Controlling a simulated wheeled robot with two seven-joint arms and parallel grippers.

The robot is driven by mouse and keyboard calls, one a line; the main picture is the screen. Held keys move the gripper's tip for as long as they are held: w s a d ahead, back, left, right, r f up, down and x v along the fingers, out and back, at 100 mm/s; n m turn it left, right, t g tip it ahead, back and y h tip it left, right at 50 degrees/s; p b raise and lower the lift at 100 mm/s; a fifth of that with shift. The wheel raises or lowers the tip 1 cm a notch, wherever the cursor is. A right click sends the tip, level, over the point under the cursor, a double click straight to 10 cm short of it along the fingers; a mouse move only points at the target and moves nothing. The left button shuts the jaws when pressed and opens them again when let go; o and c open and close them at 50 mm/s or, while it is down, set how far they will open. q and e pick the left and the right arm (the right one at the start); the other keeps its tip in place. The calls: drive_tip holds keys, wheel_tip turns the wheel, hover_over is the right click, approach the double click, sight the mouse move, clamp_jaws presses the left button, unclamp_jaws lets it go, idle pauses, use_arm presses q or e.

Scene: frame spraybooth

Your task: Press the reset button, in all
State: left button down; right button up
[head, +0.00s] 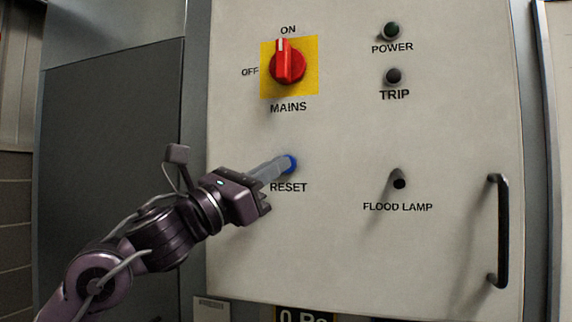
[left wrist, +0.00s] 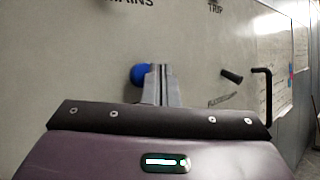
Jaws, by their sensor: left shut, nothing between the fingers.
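The blue reset button (head: 291,163) sits on the light panel (head: 340,235), just above the label RESET (head: 289,187). My left gripper (head: 284,165) is shut and empty, and its fingertips are at the button, overlapping its left side in the head view. In the left wrist view the button (left wrist: 139,74) shows just left of the shut fingers (left wrist: 158,72). I cannot tell whether the fingertips touch the button or how far it is pushed in. My right gripper is not in view.
Above is the red MAINS switch (head: 287,63) on a yellow plate (head: 309,80), its handle pointing to ON. The dark POWER lamp (head: 392,31) and TRIP lamp (head: 393,76) are at upper right. The FLOOD LAMP toggle (head: 399,179) and black door handle (head: 502,230) stick out to the right.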

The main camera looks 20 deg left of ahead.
use_arm(q)
drive_tip(key=shift+w, duration=0.2)
drive_tip(key=shift+w, duration=0.2)
drive_tip(key=shift+w, duration=0.5)
idle(0.7)
idle(0.3)
drive_tip(key=shift+s, duration=0.9)
drive_tip(key=shift+b, duration=0.3)
